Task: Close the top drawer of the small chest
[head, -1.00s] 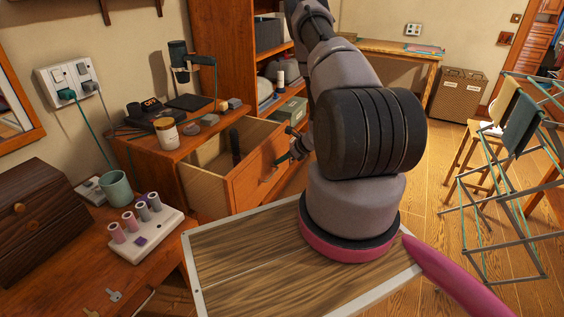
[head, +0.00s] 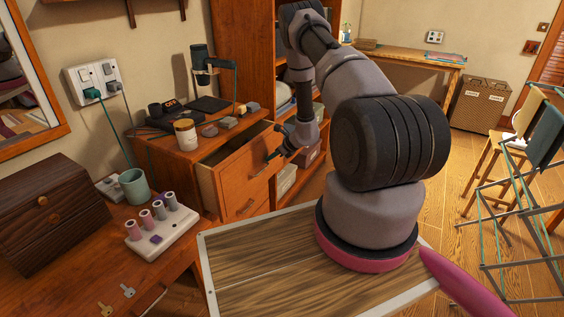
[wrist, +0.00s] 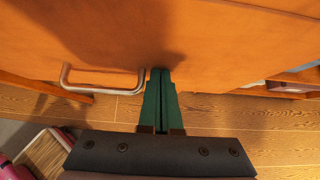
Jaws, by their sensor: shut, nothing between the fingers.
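The small chest (head: 163,150) stands against the wall on the left in the head view. Its top drawer (head: 236,172) is partly open, with a gap showing behind its front. My gripper (head: 270,157) is shut and empty at the drawer's outer face. In the wrist view the green fingertips (wrist: 160,72) are together against or very near the orange drawer front (wrist: 220,45); exact contact is hard to tell. A metal bar handle (wrist: 100,85) is just left of the fingertips, not held.
A jar (head: 186,135), a lamp-like device (head: 203,68) and small items stand on the chest top. A desk with a mug (head: 133,187) and spools is at left front.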

